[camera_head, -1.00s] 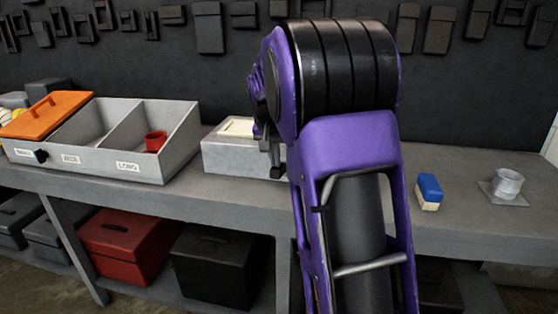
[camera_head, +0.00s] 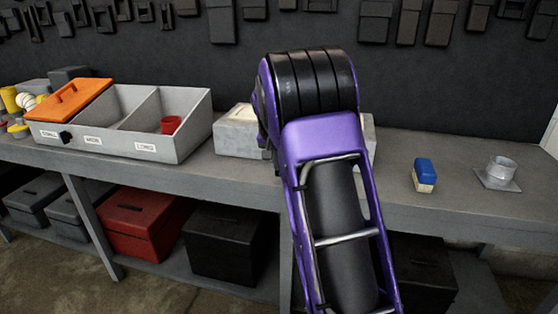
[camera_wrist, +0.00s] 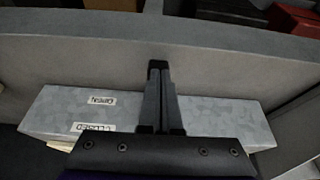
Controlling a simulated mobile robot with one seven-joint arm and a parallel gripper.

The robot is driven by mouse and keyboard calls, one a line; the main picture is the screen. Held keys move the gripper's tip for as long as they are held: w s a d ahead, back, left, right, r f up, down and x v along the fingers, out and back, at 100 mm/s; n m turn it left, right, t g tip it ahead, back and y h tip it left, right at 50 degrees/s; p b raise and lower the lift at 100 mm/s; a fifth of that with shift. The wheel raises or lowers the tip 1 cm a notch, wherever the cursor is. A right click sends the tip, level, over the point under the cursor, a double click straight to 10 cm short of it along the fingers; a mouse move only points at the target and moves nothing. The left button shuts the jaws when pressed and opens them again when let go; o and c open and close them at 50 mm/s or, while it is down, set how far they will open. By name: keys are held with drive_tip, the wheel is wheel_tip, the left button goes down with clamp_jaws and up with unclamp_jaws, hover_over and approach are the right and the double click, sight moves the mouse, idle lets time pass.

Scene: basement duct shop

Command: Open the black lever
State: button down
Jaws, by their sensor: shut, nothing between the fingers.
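A grey metal box (camera_head: 236,131) stands on the bench, partly behind my arm in the head view. In the wrist view the same box (camera_wrist: 215,117) bears two labels that read upside down, OPEN (camera_wrist: 102,100) and CLOSED (camera_wrist: 93,127). I cannot make out a black lever on it; my gripper and wrist cover part of the box. My gripper (camera_wrist: 158,66) is shut and empty, its fingers over the box and reaching past its edge. In the head view the gripper is hidden behind my arm.
A three-part bin (camera_head: 180,145) stands left, with an orange lid (camera_head: 72,97), a black knob (camera_head: 66,137) on its front and a red cup (camera_head: 171,124) inside. A blue-and-cream block (camera_head: 424,175) and a metal duct collar (camera_head: 500,172) sit right. Toolboxes fill the shelf below.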

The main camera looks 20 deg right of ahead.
drive_tip(key=shift+s+f, duration=0.2)
drive_tip(key=shift+f, duration=0.35)
drive_tip(key=s+a+r+p, duration=0.2)
drive_tip(key=s+a+r, duration=0.3)
drive_tip(key=r, duration=0.5)
drive_tip(key=shift+s+r+p, duration=0.15)
drive_tip(key=shift+s+p, duration=0.2)
drive_tip(key=shift+s, duration=0.85)
drive_tip(key=shift+a, duration=0.1)
